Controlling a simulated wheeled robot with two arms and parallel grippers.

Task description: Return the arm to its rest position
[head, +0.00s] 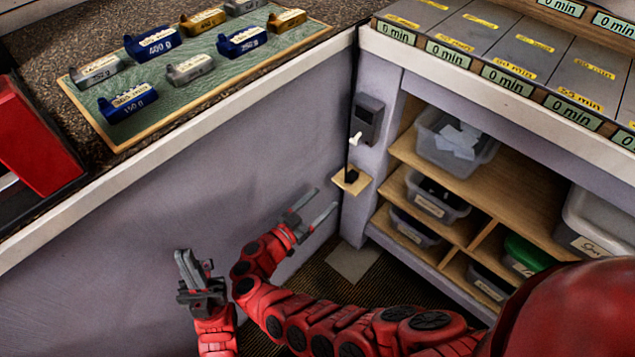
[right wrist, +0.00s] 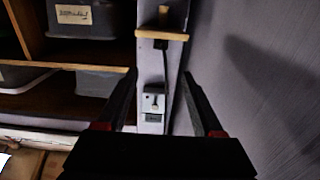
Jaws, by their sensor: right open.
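My right gripper (head: 325,198) is open and empty in the head view, in front of the grey counter wall, left of the corner post. Its two fingers also show spread apart in the right wrist view (right wrist: 159,76), with nothing between them. My left gripper (head: 186,253) is lower and further left, pointing up in front of the same grey wall. Its fingers look close together from this angle, and I cannot tell whether they are apart. No object shows in it. Both grippers are below the countertop level.
A green mat (head: 215,85) with several labelled blocks lies on the left counter. A red object (head: 35,140) stands at its left. A small wooden ledge (head: 352,181) sticks out from the corner post. Shelves with bins (head: 437,196) stand at the right. Floor shows below.

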